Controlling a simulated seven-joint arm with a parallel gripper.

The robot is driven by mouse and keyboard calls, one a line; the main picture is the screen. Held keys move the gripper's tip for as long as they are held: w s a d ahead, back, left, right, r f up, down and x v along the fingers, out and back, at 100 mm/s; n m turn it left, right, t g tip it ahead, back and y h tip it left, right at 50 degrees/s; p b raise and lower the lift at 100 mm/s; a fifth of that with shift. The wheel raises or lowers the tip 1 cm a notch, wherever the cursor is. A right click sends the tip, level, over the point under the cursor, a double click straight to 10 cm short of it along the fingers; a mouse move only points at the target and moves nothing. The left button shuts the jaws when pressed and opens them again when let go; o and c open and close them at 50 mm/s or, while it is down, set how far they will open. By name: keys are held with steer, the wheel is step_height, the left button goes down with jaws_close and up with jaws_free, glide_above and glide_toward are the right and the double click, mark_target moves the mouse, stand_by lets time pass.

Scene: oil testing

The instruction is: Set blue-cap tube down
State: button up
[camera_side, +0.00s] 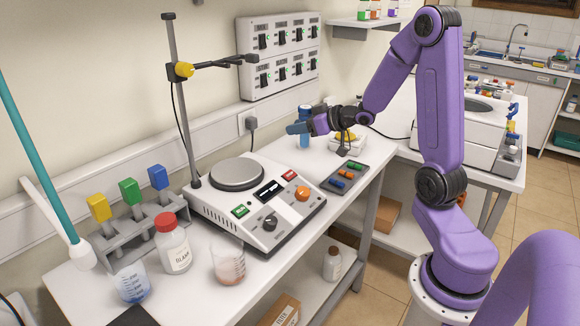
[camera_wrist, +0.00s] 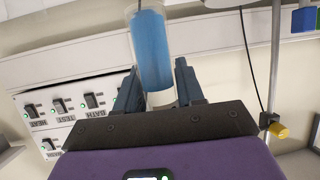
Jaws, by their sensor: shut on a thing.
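My gripper (camera_side: 300,127) is shut on the blue tube (camera_side: 304,141), which stands roughly upright between the fingers above the back of the bench, near the wall. In the wrist view, the tube (camera_wrist: 152,45) is clear-walled with a large blue part, and my fingers (camera_wrist: 157,80) are on both sides of it. A grey rack (camera_side: 140,227) at the front left holds yellow (camera_side: 98,207), green (camera_side: 130,191) and blue (camera_side: 158,177) blocks on stems.
A hotplate device (camera_side: 255,205) fills mid-bench, with a clamp stand (camera_side: 180,110) behind it. A grey strip with coloured pieces (camera_side: 345,178) lies right of it. A small white device (camera_side: 347,145) sits near my gripper. A red-capped bottle (camera_side: 172,243) and beakers (camera_side: 229,262) stand in front.

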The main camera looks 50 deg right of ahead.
steer(key=w+d+f, duration=0.2)
steer(key=w+f, duration=0.1)
steer(key=w+d+f, duration=0.3)
steer(key=w+f, duration=0.1)
steer(key=w+d+f, duration=0.3)
steer(key=w, duration=0.1)
steer(key=shift+w+d+f, duration=0.2)
steer(key=shift+w, duration=0.05)
steer(key=shift+f, duration=1.55)
steer(key=shift+f, duration=0.15)
steer(key=o, duration=1.1)
steer(key=shift+c, duration=0.2)
